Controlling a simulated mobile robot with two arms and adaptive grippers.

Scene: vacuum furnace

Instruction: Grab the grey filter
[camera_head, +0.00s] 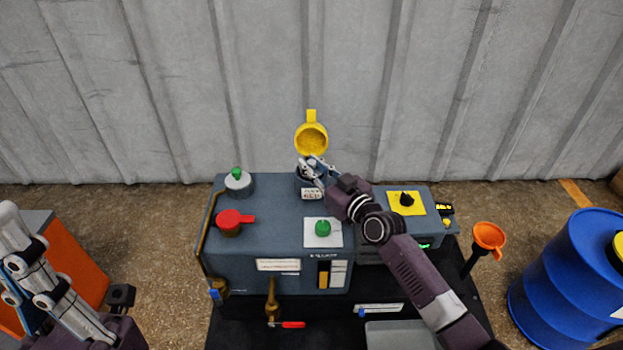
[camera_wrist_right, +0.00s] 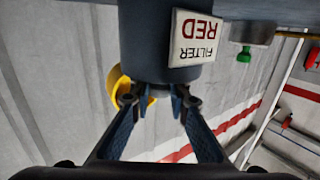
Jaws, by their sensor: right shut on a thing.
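The dark blue-grey filter housing, a round cylinder with a white label (camera_head: 311,194), stands at the back of the machine. Its label also shows upside down in the right wrist view (camera_wrist_right: 195,38), reading "FILTER RED". My right gripper (camera_head: 310,168) is at the mouth of this housing, its fingers on both sides of a dark grey round part (camera_wrist_right: 160,84), the grey filter, and shut on it. How much of the filter sits inside the housing is hidden. The yellow lid (camera_head: 311,138) stands open behind it. My left gripper (camera_head: 22,262) is at the left edge, away from the machine.
The blue-grey machine (camera_head: 270,240) carries a red-handled valve (camera_head: 235,217), a green knob (camera_head: 322,227) and a black knob on a yellow plate (camera_head: 406,202). An orange funnel (camera_head: 488,237) and a blue barrel (camera_head: 565,265) stand right. A corrugated wall rises close behind.

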